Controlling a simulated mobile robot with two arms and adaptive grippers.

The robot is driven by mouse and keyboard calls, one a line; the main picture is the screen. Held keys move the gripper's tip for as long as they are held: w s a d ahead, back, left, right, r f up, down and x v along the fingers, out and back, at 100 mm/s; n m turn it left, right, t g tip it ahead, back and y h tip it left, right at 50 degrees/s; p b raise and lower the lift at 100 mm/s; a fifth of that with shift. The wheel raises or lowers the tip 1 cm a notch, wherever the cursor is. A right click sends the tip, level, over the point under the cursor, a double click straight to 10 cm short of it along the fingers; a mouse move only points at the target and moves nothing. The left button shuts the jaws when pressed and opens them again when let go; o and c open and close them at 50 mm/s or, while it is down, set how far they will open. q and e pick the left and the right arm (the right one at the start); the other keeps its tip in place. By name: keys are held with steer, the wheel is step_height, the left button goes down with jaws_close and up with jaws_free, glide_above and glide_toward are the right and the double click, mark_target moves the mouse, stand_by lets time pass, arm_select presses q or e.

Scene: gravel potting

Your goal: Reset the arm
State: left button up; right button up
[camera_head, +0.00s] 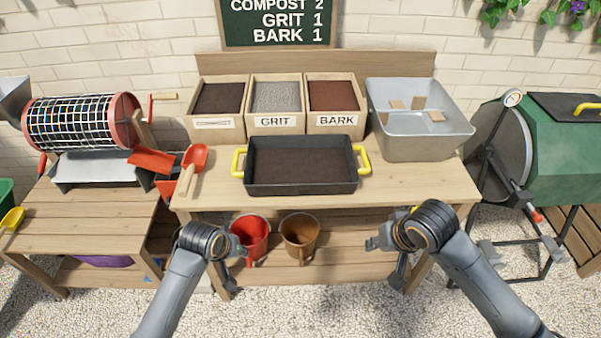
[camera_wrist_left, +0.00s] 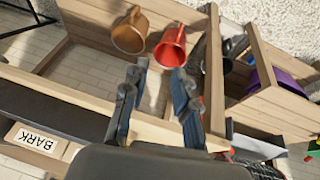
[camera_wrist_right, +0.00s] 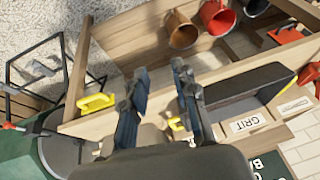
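My left gripper (camera_head: 238,256) is in front of the bench's left part, near the red pot on the lower shelf. In the left wrist view its two fingers (camera_wrist_left: 160,74) stand apart with nothing between them. My right gripper (camera_head: 382,243) is in front of the bench's right part. In the right wrist view its fingers (camera_wrist_right: 158,72) are also apart and empty. Both arms reach in from the bottom corners of the head view, and neither gripper appears to touch anything.
The potting bench (camera_head: 400,188) carries a dark tray (camera_head: 302,186) with yellow handles, several labelled bins (camera_head: 277,122) and a metal tub (camera_head: 418,148). Red (camera_head: 250,238) and brown (camera_head: 300,240) pots stand below. A sieve drum (camera_head: 80,122) is left; a green barrel (camera_head: 560,150) is right.

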steer(key=shift+v, duration=0.85)
